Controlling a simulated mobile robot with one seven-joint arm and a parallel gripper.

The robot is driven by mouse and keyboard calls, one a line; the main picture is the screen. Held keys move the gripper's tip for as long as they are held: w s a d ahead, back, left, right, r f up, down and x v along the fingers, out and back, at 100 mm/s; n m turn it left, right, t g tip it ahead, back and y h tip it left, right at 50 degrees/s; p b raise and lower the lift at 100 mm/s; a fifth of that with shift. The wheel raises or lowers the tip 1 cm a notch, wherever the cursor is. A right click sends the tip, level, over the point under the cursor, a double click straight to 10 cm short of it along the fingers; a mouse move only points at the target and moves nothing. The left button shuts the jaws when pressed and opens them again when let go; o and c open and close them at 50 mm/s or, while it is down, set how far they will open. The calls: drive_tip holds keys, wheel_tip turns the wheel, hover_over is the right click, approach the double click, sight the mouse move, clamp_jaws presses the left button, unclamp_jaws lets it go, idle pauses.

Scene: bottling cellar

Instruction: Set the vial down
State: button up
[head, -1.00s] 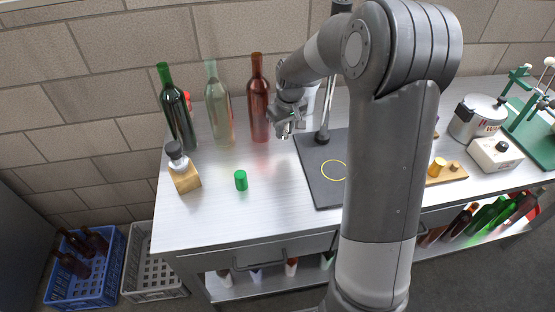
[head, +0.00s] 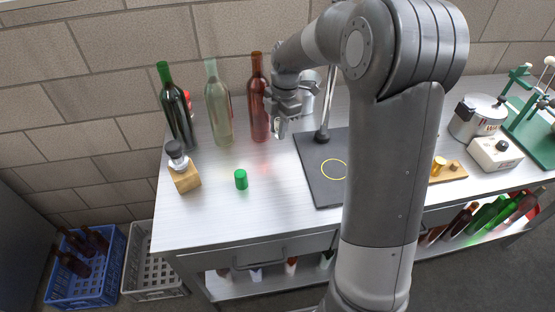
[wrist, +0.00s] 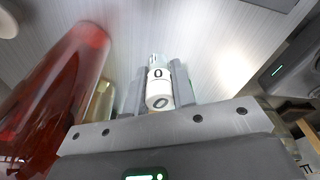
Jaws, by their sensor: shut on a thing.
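My gripper (head: 281,130) hangs over the worktop just right of the red-brown bottle (head: 258,98). It is shut on the vial (wrist: 158,92), a small white-and-clear piece with dark 0 marks. In the wrist view the vial sits between my two fingertips (wrist: 160,82), with the pale worktop beyond it. In the head view the vial is small and largely hidden by the fingers. I cannot tell how far it is above the worktop.
A dark mat (head: 318,186) with a yellow ring and a stand pole (head: 327,105) lies right. A green cylinder (head: 241,179) stands on the worktop (head: 255,215), which is clear at front.

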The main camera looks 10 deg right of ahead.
sight(276, 161)
drive_tip(key=n, duration=0.2)
drive_tip(key=r+n, duration=0.1)
drive_tip(key=shift+s+a+n, duration=0.25)
drive_tip(key=shift+s+n, duration=0.15)
wheel_tip(276, 161, down, 10)
drive_tip(key=shift+f, duration=0.1)
drive_tip(key=o, duration=1)
